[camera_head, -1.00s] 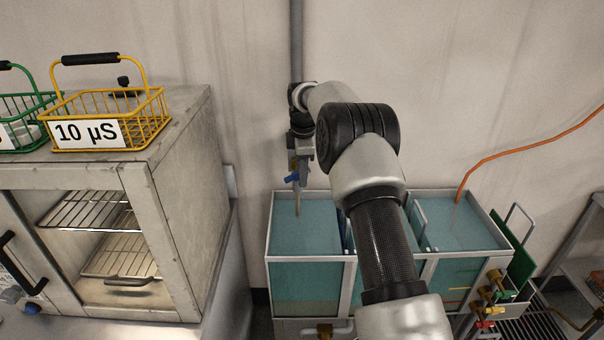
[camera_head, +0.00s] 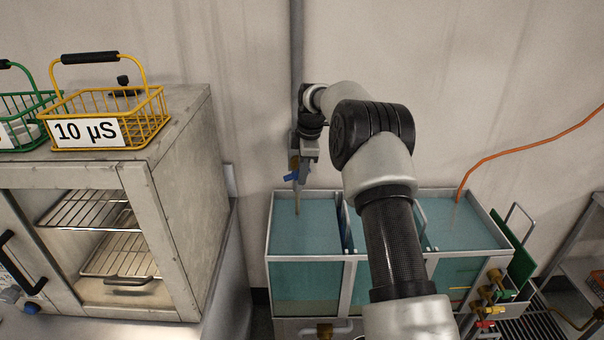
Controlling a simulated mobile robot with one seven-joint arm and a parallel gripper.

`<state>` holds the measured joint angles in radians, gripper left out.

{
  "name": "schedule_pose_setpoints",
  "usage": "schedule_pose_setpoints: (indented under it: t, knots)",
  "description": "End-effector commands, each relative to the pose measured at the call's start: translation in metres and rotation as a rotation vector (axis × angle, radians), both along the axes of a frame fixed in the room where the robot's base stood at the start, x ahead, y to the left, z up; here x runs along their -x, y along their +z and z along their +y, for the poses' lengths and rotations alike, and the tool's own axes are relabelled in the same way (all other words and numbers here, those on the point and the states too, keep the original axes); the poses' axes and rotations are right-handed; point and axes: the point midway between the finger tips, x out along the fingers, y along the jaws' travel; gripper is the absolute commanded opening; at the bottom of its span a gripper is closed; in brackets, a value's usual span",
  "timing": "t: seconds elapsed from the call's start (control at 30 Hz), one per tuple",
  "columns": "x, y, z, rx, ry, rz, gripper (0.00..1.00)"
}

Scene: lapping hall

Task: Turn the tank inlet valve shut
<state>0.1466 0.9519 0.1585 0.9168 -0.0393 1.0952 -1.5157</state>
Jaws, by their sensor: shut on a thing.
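The tank inlet valve has a small blue handle (camera_head: 291,177), on the pipe at the wall above the left tank compartment. The handle's blue end points left, below my gripper (camera_head: 302,160). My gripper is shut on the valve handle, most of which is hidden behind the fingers. A thin spout (camera_head: 297,203) runs down from the valve toward the tank (camera_head: 268,240). The tank has several compartments of blue-green water.
A grey oven-like cabinet (camera_head: 200,190) stands at the left, with a yellow basket (camera_head: 155,112) marked "10 µS" on top. An orange hose (camera_head: 520,148) enters the tank's right side. Brass valves (camera_head: 490,290) sit at the tank's lower right.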

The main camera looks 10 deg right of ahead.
Motion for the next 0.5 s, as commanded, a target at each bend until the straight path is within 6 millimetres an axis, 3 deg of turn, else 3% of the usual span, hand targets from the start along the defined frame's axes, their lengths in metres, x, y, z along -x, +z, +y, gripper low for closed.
schedule_pose_setpoints:
  t: [0.5]
  knots:
    - [0.0, -0.0079, -0.0021, -0.332, -0.002, -0.068, 0.0]
